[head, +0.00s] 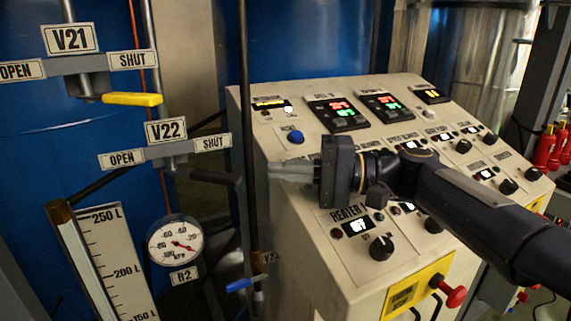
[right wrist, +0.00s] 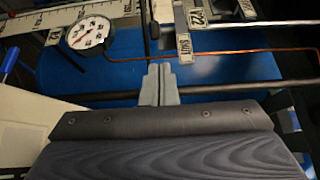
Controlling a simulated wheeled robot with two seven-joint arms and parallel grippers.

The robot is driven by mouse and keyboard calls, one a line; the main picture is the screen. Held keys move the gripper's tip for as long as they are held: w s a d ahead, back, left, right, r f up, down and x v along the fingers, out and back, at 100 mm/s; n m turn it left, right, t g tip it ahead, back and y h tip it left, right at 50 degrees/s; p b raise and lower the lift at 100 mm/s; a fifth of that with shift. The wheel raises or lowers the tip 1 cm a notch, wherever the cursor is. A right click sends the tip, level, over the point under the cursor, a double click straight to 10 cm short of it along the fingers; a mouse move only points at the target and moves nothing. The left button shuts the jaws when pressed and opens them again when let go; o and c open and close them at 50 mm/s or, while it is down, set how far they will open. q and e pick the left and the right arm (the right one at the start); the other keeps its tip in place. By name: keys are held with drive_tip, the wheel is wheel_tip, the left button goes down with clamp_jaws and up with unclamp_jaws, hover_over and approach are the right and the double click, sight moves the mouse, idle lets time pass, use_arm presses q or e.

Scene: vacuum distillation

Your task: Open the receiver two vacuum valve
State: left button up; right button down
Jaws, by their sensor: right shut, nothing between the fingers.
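The V22 valve, whose tag (head: 166,130) is readable in the head view, has a dark lever (head: 216,177) that points right, toward the SHUT plate (head: 213,142). Its OPEN plate (head: 122,159) is on the left. My right gripper (head: 272,171) is shut and empty, right of the lever's end and apart from it, in front of the control panel's left edge. In the right wrist view, the closed fingers (right wrist: 159,84) point toward the SHUT plate (right wrist: 184,46) and the V22 tag (right wrist: 194,14). My left gripper is not in view.
Above V22 is V21 with a yellow lever (head: 132,99). A dark vertical post (head: 244,100) stands between V22 and the control panel (head: 300,235). A round gauge (head: 176,243) is below V22, and a blue-handled valve (head: 240,284) sits lower down. A red knob (head: 455,297) sticks out from the panel front.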

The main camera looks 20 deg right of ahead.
drive_tip(key=p+x, duration=0.1)
drive_tip(key=x, duration=0.6)
drive_tip(key=shift+f, duration=0.15)
